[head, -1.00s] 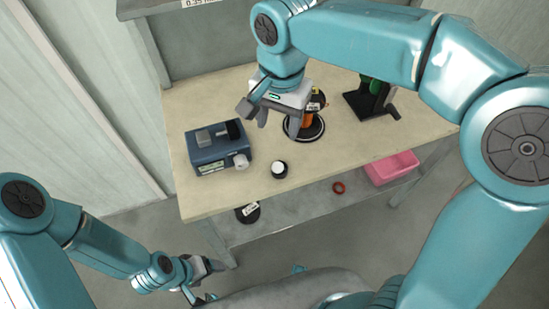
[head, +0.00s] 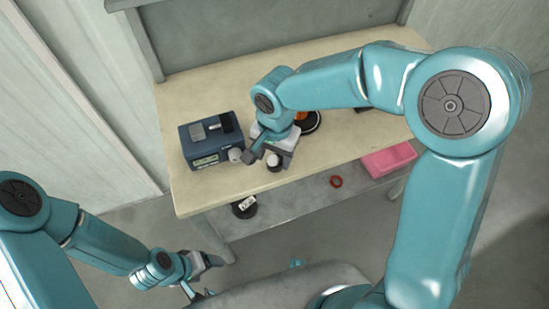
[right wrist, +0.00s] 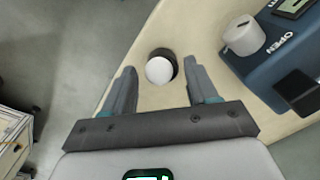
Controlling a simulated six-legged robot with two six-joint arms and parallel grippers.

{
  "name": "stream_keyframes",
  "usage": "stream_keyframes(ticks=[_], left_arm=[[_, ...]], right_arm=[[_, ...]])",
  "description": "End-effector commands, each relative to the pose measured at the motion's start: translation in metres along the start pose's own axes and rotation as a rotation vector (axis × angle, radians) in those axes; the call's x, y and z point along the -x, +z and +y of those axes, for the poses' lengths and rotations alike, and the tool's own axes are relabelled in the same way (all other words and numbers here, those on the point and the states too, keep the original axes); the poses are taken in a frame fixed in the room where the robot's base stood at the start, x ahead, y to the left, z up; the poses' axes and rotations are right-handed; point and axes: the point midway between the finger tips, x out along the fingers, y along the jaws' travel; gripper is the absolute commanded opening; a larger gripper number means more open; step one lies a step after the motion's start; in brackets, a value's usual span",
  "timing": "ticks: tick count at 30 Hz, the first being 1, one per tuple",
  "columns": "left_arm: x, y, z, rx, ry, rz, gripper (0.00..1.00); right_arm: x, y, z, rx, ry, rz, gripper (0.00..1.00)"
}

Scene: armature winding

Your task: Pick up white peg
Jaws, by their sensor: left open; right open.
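A round white peg top (head: 274,159) shows in a small black holder near the table's front edge. It also shows in the right wrist view (right wrist: 159,71), with the dark holder rim behind it. My right gripper (right wrist: 160,68) is open, with one finger on each side of the peg in that view. The peg lies between and a little beyond the fingertips; contact cannot be told. In the head view, my right gripper is over the table beside the blue device, partly hidden by its own wrist. My left gripper (head: 207,277) is open and empty, low in front of the table.
A blue device (head: 212,139) with a white knob (head: 236,155) stands just left of my right gripper. An orange and black spool (head: 307,119) is partly hidden behind the arm. A pink bin (head: 388,160), red ring (head: 336,182) and black disc (head: 244,207) are on the lower shelf.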

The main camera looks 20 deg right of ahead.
Motion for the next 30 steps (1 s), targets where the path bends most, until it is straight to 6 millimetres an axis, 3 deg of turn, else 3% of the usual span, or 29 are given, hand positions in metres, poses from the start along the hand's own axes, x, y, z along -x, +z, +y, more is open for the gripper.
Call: stream_keyframes(ticks=[9,14,24,30], left_arm=[[0.0,0.0,0.0,0.0,0.0,0.0,0.78],[0.0,0.0,0.0,0.0,0.0,0.0,0.78],[0.0,0.0,0.0,0.0,0.0,0.0,0.78],[0.002,0.0,0.001,0.0,0.0,0.0,0.78]], right_arm=[[-0.007,-0.001,0.0,0.0,0.0,0.0,0.55],[-0.007,-0.001,0.0,0.0,0.0,0.0,0.04],[-0.004,-0.001,-0.001,0.0,-0.001,0.001,0.04],[0.018,-0.001,-0.002,0.0,-0.005,0.002,0.04]])
